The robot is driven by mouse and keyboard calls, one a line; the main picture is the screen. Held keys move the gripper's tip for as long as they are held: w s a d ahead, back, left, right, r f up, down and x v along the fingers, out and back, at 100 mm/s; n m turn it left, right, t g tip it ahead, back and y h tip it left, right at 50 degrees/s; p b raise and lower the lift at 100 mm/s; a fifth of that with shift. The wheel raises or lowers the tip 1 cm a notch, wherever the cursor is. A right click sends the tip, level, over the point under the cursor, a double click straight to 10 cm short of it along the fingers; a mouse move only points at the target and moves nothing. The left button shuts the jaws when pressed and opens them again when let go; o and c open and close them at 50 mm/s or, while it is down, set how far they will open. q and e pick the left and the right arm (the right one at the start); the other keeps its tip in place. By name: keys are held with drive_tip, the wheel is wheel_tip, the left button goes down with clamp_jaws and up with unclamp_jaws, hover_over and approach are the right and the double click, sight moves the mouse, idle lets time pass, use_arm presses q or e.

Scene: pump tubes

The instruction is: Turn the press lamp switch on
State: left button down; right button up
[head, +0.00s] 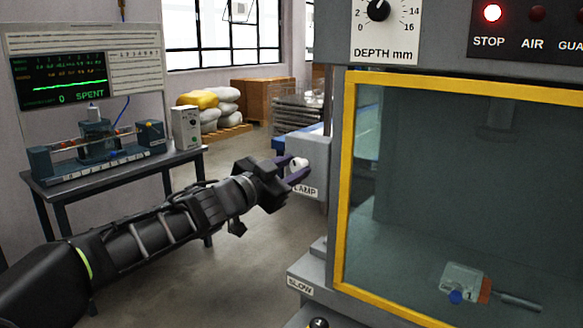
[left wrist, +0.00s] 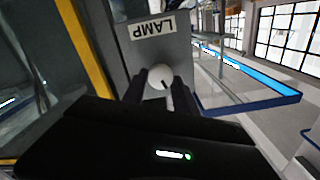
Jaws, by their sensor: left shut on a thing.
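The lamp switch is a round white knob (head: 298,164) on a grey box (head: 313,150) marked LAMP, fixed to the left side of the press. In the left wrist view the knob (left wrist: 159,77) has a dark line on its face. My left gripper (head: 294,170) is shut on the knob, with one finger on each side of it. In the left wrist view the two fingers (left wrist: 161,92) flank the knob below the LAMP label (left wrist: 153,30). The press window (head: 460,190) has a yellow frame and looks dim inside. My right gripper is not in view.
A table (head: 120,172) with a test rig and a screen reading "0 SPENT" stands at the left. A STOP lamp (head: 492,13) glows red on the press. Sacks (head: 212,105) and crates (head: 262,98) stand at the back. Floor between table and press is open.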

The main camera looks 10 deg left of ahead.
use_arm(q)
drive_tip(key=m, duration=0.2)
drive_tip(key=shift+m, duration=0.4)
drive_tip(key=m, duration=0.3)
drive_tip(key=shift+f+m+b, duration=0.1)
drive_tip(key=shift+m+b, duration=0.2)
drive_tip(key=m+b, duration=0.1)
drive_tip(key=m, duration=0.5)
drive_tip(key=shift+d+f+m, duration=0.1)
drive_tip(key=shift+m, duration=0.3)
drive_tip(key=c, duration=1)
unclamp_jaws()
